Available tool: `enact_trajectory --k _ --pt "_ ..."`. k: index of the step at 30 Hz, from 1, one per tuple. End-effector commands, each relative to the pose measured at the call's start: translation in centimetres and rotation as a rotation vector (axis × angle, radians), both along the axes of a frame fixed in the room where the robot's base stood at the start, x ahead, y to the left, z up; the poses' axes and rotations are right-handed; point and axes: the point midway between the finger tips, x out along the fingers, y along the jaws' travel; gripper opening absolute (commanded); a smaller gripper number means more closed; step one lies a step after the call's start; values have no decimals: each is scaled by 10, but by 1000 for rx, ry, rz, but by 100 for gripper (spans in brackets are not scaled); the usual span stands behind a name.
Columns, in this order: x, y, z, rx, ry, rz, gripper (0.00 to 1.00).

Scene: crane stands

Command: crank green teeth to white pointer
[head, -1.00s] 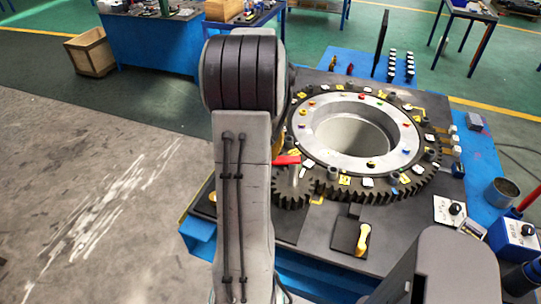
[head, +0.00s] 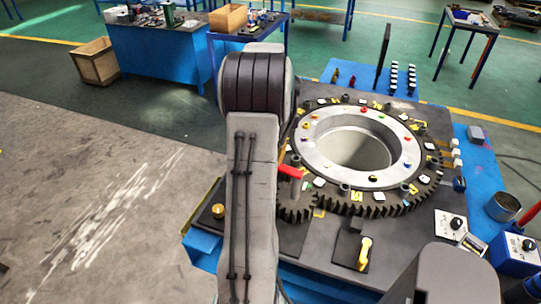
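A large dark toothed ring (head: 400,207) with a pale metal inner ring (head: 405,130) lies on a dark plate. A smaller toothed gear (head: 294,213) meshes with it at its left, partly behind my arm. A red handle (head: 289,171) shows above the small gear, its left end close to my arm's edge. Several small coloured tags sit around the big ring. I cannot tell which teeth are green, or pick out the white pointer. My gripper is hidden behind my own arm, so I cannot see whether it touches the handle.
A tall dark panel (head: 383,43) stands behind the ring. The floor at left is clear.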

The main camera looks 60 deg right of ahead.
Motion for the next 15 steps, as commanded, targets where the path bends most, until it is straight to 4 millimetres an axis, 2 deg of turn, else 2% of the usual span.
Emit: enact_trajectory --k 12,13,15 --pt "0 -3 0 -8 -3 -5 0" --pt "0 -3 0 -8 -3 -5 25" --pt "0 -2 0 -6 -3 -4 32"
